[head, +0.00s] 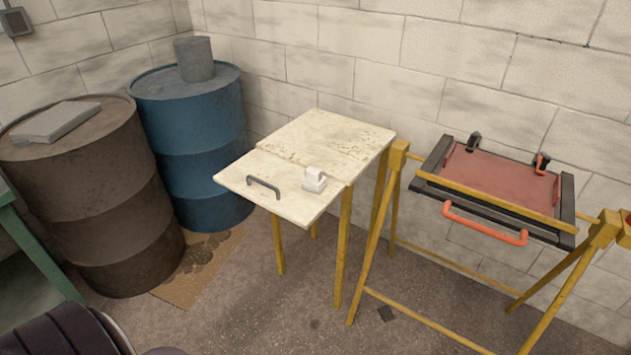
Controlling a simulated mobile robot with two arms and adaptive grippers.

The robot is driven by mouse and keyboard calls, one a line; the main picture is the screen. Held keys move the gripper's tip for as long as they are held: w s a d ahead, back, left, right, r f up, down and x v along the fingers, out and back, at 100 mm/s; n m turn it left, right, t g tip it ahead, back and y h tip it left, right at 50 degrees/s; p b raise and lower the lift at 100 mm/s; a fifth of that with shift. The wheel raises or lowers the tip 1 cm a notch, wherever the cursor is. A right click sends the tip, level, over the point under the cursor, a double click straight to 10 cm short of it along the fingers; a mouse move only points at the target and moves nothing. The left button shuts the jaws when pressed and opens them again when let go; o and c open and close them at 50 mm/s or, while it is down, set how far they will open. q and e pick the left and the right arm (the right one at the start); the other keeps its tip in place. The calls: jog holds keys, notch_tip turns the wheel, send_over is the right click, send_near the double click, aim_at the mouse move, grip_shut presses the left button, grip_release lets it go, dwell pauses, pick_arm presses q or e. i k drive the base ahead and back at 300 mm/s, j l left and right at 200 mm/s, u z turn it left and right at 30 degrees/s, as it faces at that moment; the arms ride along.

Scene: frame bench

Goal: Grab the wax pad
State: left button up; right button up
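No object is clearly recognisable as the wax pad. A small white block-like object (314,180) sits on the pale table (325,135), near the right edge of its lower front panel. A flat grey slab (52,122) lies on top of the brown barrel (95,200). A flat red panel (500,184) with a dark border lies in the yellow frame on the right. I cannot tell which of these, if any, is the pad. Neither of my grippers shows in the head view.
A dark handle (263,186) is on the table's front panel. A blue barrel (190,125) behind it bears a grey cylinder (194,58). The yellow frame (372,245) has an orange handle (485,224). Open floor (250,315) lies in front of the table.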

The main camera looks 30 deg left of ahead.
aim_at(314, 183)
jog(key=i+j+u, duration=0.5)
jog(key=j+u, duration=0.15)
